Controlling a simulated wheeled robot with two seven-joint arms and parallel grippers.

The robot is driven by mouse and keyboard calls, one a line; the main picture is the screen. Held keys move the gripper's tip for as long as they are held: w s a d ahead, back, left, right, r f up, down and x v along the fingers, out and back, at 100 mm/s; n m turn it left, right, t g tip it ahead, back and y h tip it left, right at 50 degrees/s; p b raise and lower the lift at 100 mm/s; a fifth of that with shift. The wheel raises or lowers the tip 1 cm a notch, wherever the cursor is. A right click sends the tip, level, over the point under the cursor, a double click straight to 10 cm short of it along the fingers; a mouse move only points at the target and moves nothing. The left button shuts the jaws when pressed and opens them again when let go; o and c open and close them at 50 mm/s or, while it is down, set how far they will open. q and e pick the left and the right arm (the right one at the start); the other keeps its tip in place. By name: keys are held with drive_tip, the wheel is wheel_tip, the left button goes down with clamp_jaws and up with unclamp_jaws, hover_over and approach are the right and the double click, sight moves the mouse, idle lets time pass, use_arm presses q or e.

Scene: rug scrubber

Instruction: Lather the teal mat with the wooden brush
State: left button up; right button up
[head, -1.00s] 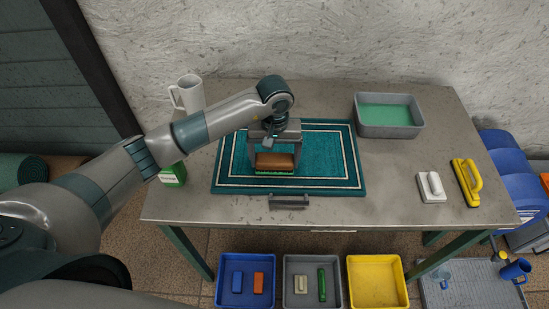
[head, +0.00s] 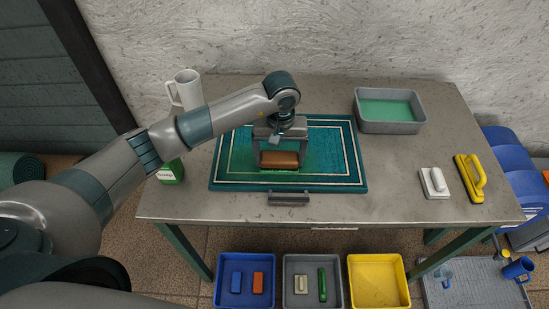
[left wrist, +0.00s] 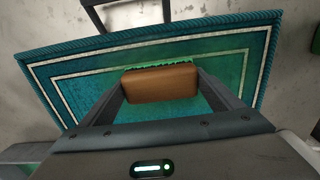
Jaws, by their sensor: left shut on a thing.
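The teal mat (head: 335,176) with white border lines lies flat on the grey table. My left gripper (head: 279,160) is shut on the wooden brush (head: 280,160), a brown block, over the left middle part of the mat. In the left wrist view the brush (left wrist: 160,84) sits between the two fingers (left wrist: 163,92), with dark bristles at its far edge. The bristles' underside is hidden, so contact with the mat is not certain. A brighter green tint shows on the mat around the brush. My right gripper is not in view.
A grey basin of green liquid (head: 390,110) stands at the back right. A white-handled brush (head: 434,183) and a yellow one (head: 469,178) lie at right. A mug (head: 187,89) and green box (head: 171,172) stand at left. Bins (head: 245,281) are below the front edge.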

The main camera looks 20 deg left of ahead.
sight(298, 159)
use_arm(q)
drive_tip(key=shift+w+d+f+b, duration=0.15)
drive_tip(key=shift+d+b, duration=0.1)
drive_tip(key=shift+d, duration=0.2)
drive_tip(key=shift+w+d+b, duration=0.1)
drive_tip(key=shift+d+b, duration=0.1)
drive_tip(key=shift+d, duration=0.2)
drive_tip(key=shift+w+d, duration=0.1)
drive_tip(key=shift+d, duration=0.3)
drive_tip(key=shift+d+b, duration=0.1)
drive_tip(key=shift+b, duration=0.2)
drive_tip(key=shift+w+d+f+b, duration=0.1)
drive_tip(key=shift+w+d+b, duration=0.1)
drive_tip(key=shift+d+b, duration=0.4)
drive_tip(key=shift+w+d+f+b, duration=0.1)
drive_tip(key=shift+w+d+b, duration=0.05)
drive_tip(key=shift+d+b, duration=0.7)
drive_tip(key=shift+d, duration=0.3)
drive_tip(key=shift+d+r, duration=0.1)
